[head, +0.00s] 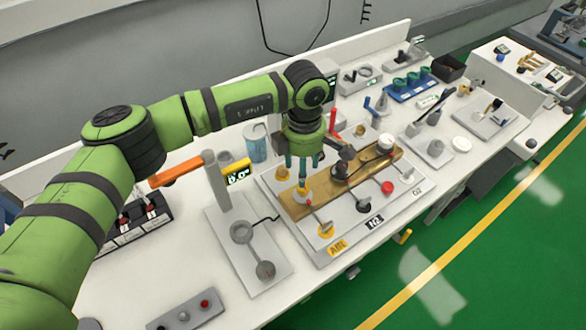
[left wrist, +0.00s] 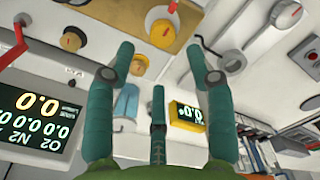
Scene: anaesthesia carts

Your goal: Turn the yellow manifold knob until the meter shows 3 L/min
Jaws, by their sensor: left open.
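The manifold is a tan board (head: 297,208) on a pale panel, with coloured knobs and AIR, N2 and O2 labels. A yellow knob (head: 303,193) sits at its left end, below my left gripper (head: 309,178). In the left wrist view, a yellow knob (left wrist: 162,27) lies just beyond the spread fingertips of my left gripper (left wrist: 160,50). The fingers are open and empty; contact with the knob cannot be told. A yellow-framed meter (head: 237,172) stands behind the board, partly hidden; in the wrist view the meter (left wrist: 187,114) seems to read 0.0. My right gripper is out of view.
A second yellow knob (head: 326,231), a black knob (head: 363,206) and a red knob (head: 388,188) are along the panel's near side. Other fixtures crowd the bench's right.

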